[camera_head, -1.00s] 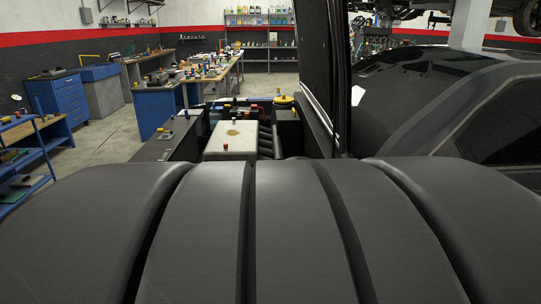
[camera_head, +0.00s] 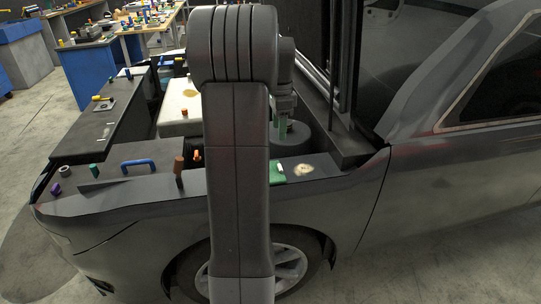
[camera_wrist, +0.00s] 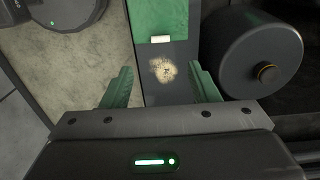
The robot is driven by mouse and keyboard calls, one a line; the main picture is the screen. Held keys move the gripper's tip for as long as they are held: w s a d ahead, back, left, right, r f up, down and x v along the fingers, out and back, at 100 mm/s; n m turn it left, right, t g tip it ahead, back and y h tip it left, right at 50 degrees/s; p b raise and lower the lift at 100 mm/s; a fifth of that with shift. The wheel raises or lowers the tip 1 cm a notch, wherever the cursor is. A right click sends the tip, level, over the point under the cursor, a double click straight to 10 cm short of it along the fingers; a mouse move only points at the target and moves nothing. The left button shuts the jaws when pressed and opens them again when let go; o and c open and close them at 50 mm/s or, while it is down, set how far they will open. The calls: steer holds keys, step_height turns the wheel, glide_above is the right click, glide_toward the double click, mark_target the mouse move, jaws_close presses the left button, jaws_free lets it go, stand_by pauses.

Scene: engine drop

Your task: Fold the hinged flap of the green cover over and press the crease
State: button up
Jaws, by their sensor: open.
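The green cover (camera_head: 276,173) lies on the dark fender strip beside the engine bay, partly hidden behind my arm in the head view. In the wrist view the green cover (camera_wrist: 160,18) is at the top, with a small white tab (camera_wrist: 160,39) at its near edge. My gripper (camera_wrist: 160,70) is open, with green fingers spread wide and nothing between them but a view of the strip. The cover is ahead of the fingertips in that view. In the head view my gripper (camera_head: 282,124) hangs over the engine bay. I cannot tell where the cover's hinge is.
A pale stained patch (camera_wrist: 162,70) marks the strip beside the cover. A dark cylinder (camera_wrist: 255,55) stands to the right in the wrist view. A blue handle (camera_head: 139,166) and small coloured caps lie along the fender. A white box (camera_head: 181,108) sits in the bay.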

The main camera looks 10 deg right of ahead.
mark_target(278, 168)
step_height(278, 168, down, 14)
steer(key=shift+r+b, duration=0.2)
steer(key=shift+b, duration=0.25)
steer(key=shift+c, duration=0.4)
steer(key=c, duration=0.6)
